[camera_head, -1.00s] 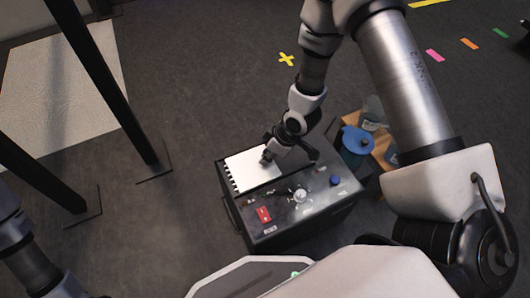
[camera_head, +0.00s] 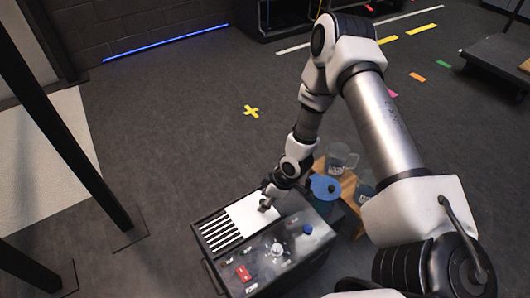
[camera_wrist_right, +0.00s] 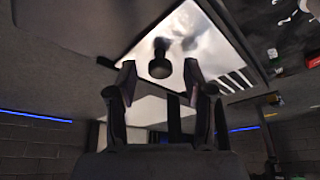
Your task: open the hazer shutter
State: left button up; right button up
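The hazer (camera_head: 290,258) is a black box on the floor, low in the middle of the head view. Its white sliding shutter (camera_head: 245,214) covers part of the top, and several striped slots (camera_head: 218,236) lie bare to its left. A small black knob (camera_head: 265,204) stands on the shutter. My right gripper (camera_head: 271,193) is at the knob. In the right wrist view the fingers (camera_wrist_right: 160,82) are apart, with the knob (camera_wrist_right: 160,66) just beyond and between their tips, gaps showing on both sides. Slots also show there (camera_wrist_right: 236,80). My left gripper is out of view.
The hazer's panel has a red switch (camera_head: 243,273), a pale dial (camera_head: 277,249) and a blue button (camera_head: 307,229). A blue-lidded container (camera_head: 324,188) and clear jugs (camera_head: 341,160) stand close behind it on a wooden board. Black posts (camera_head: 70,150) rise at left.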

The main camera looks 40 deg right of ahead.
notch_tip(320, 180, up, 10)
dwell(0.5)
jog(key=shift+s, duration=0.1)
dwell(0.4)
